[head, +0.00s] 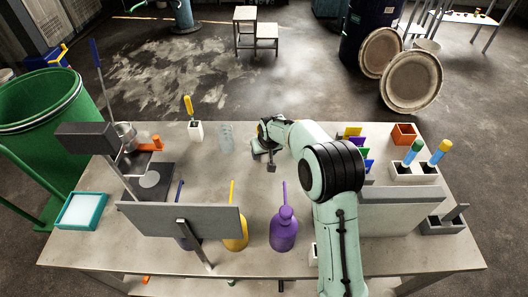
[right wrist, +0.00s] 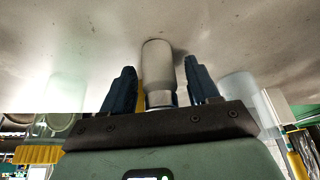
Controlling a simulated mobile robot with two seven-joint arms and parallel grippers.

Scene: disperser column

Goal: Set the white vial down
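The white vial (right wrist: 157,66) shows in the right wrist view, between the two dark blue fingers of my right gripper (right wrist: 161,88). A narrow gap shows on each side of it, so the fingers look open around it and not closed on it. Its far end appears to meet the grey table surface, with a shadow beside it. In the head view my right gripper (head: 265,152) is low over the back middle of the table (head: 210,165); the vial cannot be made out there. My left gripper is not in view.
A clear container (head: 226,137) stands just left of my right gripper. A white holder (head: 195,131) with a yellow-handled tool is further left. A purple bottle (head: 284,232) and a yellow bottle (head: 236,233) stand at the front. White racks (head: 414,172) are at the right.

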